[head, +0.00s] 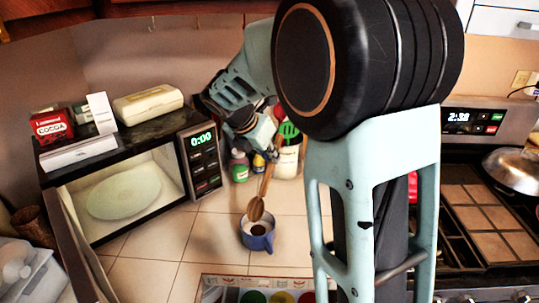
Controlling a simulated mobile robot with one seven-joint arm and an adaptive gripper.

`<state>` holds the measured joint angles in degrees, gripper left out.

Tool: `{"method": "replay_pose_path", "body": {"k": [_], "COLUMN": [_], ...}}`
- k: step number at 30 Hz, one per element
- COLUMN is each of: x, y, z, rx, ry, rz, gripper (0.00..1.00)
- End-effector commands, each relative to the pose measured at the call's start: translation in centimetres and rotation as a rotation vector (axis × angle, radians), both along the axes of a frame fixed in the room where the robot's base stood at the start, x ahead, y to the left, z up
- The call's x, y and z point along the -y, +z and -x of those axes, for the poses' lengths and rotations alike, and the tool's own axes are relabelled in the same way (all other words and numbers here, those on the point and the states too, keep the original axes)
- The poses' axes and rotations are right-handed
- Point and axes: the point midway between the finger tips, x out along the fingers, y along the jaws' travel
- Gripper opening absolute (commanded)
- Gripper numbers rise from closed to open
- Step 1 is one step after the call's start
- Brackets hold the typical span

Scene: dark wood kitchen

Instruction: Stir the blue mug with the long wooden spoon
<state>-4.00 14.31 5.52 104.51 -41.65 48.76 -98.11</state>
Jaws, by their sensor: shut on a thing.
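The blue mug (260,243) stands upright on the tiled counter, in front of the open microwave's right side. Something brown shows inside it. The long wooden spoon (256,208) points down, its bowl at the mug's far rim in the picture. I cannot tell whether it is inside the mug or just above or behind it. My gripper (272,150) is above and behind the mug, shut on the spoon's upper handle. My arm and the gripper's own body partly hide the fingers and the handle's top.
The microwave (190,140) stands open at left, a plate inside and a cocoa box (52,126) on top. Bottles (239,166) and a utensil crock (287,161) stand behind the mug. A tray with coloured rounds (210,292) lies in front. The stove is at right.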

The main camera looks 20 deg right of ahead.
Motion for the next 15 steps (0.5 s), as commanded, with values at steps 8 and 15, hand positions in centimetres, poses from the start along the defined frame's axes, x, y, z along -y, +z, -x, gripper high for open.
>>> {"method": "replay_pose_path", "body": {"k": [8, 15], "x": [0.0, 0.0], "y": [-2.8, -5.0], "z": [0.0, 0.0], "rx": [-0.001, -0.001], "ry": [0.000, 0.000], "rz": [-0.001, 0.001], "gripper": [0.00, 0.00]}}
